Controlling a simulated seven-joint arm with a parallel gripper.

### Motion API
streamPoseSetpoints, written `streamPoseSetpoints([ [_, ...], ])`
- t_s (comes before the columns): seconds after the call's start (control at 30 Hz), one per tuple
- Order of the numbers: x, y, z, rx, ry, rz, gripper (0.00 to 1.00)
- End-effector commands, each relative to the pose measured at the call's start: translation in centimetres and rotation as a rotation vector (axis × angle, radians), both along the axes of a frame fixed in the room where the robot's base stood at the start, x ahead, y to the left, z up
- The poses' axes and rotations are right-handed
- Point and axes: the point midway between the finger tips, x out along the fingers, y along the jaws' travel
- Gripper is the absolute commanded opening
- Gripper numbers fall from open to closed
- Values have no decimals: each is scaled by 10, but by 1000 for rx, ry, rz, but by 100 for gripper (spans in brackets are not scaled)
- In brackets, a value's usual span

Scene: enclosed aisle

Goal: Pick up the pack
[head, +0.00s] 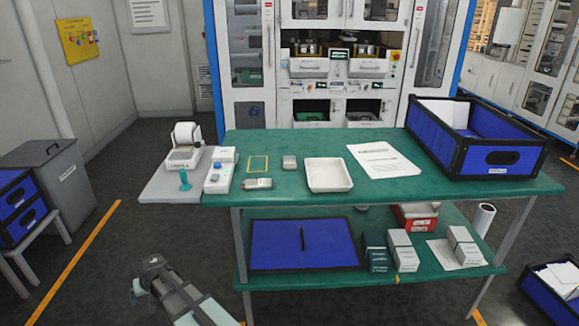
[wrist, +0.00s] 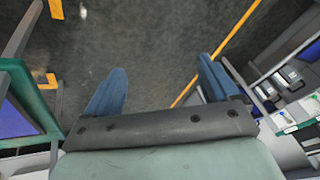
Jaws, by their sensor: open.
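No item is clearly labelled as the pack, and I cannot tell which one it is. On the green tabletop in the head view lie a small grey block (head: 289,162) and a grey-and-silver item (head: 257,184) with a pale label. Several small boxes, dark green and grey, stand on the lower shelf, among them a grey one (head: 402,250). My gripper (wrist: 158,82) is open and empty in the wrist view, its two blue fingers apart over dark floor. In the head view, my arm's end is low at the bottom left, in front of the table and away from these items.
The green table (head: 335,195) holds a white tray (head: 328,175), papers (head: 383,160) and a large blue crate (head: 475,135) at right. A scale-like device (head: 185,150) stands at left.

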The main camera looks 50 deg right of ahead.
Motion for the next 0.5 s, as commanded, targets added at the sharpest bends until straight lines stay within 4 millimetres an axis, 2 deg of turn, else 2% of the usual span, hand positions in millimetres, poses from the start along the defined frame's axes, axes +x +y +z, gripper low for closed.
streamPoseSetpoints([
  [0.03, 18, -1, 19, 6, -36, -9, 88],
  [0.2, 62, -4, 83, 33, -154, -41, 88],
  [0.37, 99, -7, 148, 59, -264, -67, 88],
  [0.5, 126, -11, 208, 81, -357, -92, 88],
])
